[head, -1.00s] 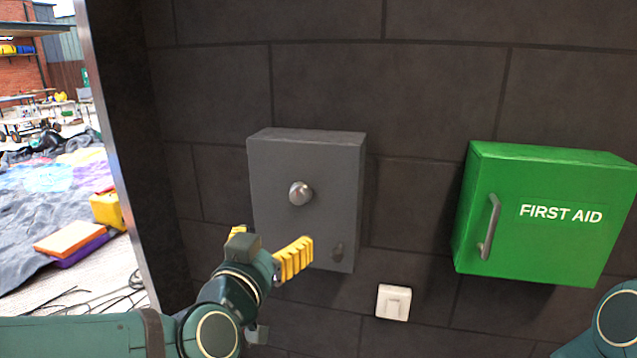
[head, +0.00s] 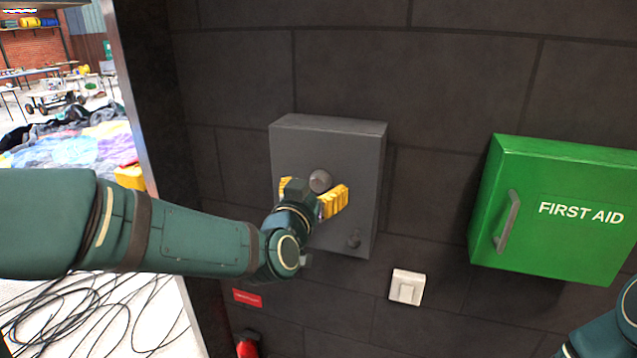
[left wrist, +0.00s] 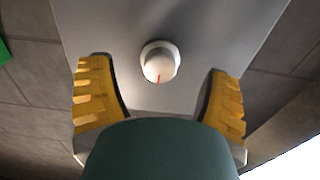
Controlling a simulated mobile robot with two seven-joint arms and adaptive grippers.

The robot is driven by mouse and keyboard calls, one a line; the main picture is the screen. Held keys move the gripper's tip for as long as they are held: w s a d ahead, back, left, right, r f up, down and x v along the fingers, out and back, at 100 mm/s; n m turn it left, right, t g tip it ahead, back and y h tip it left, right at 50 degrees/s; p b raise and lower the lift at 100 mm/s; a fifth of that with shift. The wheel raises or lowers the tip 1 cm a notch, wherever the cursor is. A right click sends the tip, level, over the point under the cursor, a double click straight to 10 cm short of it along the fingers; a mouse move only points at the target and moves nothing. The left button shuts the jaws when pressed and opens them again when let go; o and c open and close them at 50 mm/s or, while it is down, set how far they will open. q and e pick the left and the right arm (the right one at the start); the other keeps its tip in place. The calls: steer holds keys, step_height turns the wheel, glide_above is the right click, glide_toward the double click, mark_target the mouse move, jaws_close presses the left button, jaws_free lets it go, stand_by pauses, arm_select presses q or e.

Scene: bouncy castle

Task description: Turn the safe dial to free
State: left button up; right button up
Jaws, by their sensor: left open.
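The grey safe (head: 335,140) is mounted on the dark block wall. I see a gap between the dial and each finger. My right gripper is out of view; only part of my right arm shows.
A green first aid box (head: 560,212) hangs to the right of the safe. A white switch (head: 406,287) is on the wall below. A red sign (head: 247,298) and a red object (head: 248,345) are lower left. An open doorway is at the left.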

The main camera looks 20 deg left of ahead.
arm_select(q)
steer(key=shift+w, duration=1.2)
steer(key=c, duration=1.3)
